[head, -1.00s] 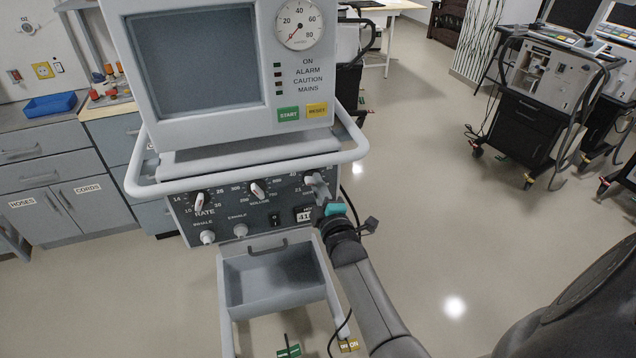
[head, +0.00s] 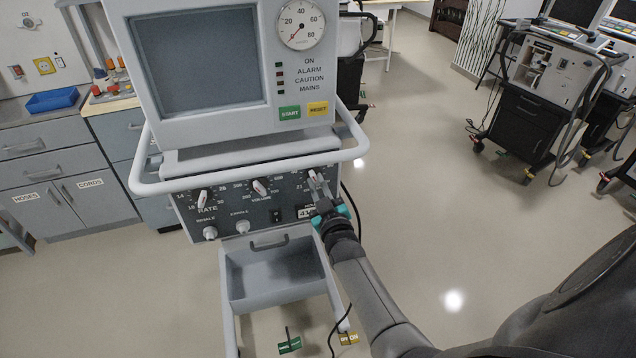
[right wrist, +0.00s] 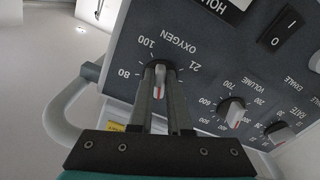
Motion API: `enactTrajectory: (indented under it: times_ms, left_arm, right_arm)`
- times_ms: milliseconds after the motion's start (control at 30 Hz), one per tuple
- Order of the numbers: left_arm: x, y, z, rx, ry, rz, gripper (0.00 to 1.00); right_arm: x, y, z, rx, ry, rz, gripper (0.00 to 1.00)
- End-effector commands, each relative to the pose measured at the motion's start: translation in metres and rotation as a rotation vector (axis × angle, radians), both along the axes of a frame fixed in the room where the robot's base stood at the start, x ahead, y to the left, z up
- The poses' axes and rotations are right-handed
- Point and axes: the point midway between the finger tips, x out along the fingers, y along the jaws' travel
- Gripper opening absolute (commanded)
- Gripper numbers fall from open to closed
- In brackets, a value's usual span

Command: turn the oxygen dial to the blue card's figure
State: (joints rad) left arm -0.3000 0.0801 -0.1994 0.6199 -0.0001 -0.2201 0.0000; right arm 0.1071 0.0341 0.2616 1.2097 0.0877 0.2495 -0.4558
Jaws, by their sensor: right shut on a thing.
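The oxygen dial (right wrist: 158,88) is a small knob with a white and red pointer, on the dark front panel of the ventilator (head: 240,190). In the right wrist view, the figures 80, 100 and 21 show around it; the fingers hide part of its scale. My right gripper (right wrist: 160,78) is shut on the dial, one finger on each side. In the head view, the right gripper (head: 317,186) reaches the panel's right end from below and covers much of the dial. I cannot read the pointer's exact figure. No blue card shows. My left gripper is out of view.
The volume knob (head: 261,187) and rate knob (head: 203,197) sit left of the dial. A pale handrail (head: 350,150) curves above the panel, and an open grey drawer (head: 265,282) hangs below. Other machines (head: 535,95) stand at the right. Floor between is clear.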

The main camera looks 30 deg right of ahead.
Motion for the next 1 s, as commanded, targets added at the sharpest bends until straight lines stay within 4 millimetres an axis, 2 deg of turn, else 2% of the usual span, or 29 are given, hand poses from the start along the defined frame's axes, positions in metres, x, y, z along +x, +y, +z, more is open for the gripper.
enactTrajectory:
  times_ms: [200, 500, 1000]
  left_arm:
    - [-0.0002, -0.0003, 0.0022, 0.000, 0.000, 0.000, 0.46]
    - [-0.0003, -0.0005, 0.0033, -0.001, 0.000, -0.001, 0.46]
    - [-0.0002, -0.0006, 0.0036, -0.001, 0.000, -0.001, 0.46]
  right_arm:
    - [0.0003, 0.0006, -0.0003, 0.165, -0.048, 0.000, 0.00]
    - [0.0006, 0.0018, -0.0003, 0.311, -0.091, 0.000, 0.00]
    - [0.0008, 0.0019, -0.0004, 0.362, -0.106, 0.000, 0.00]
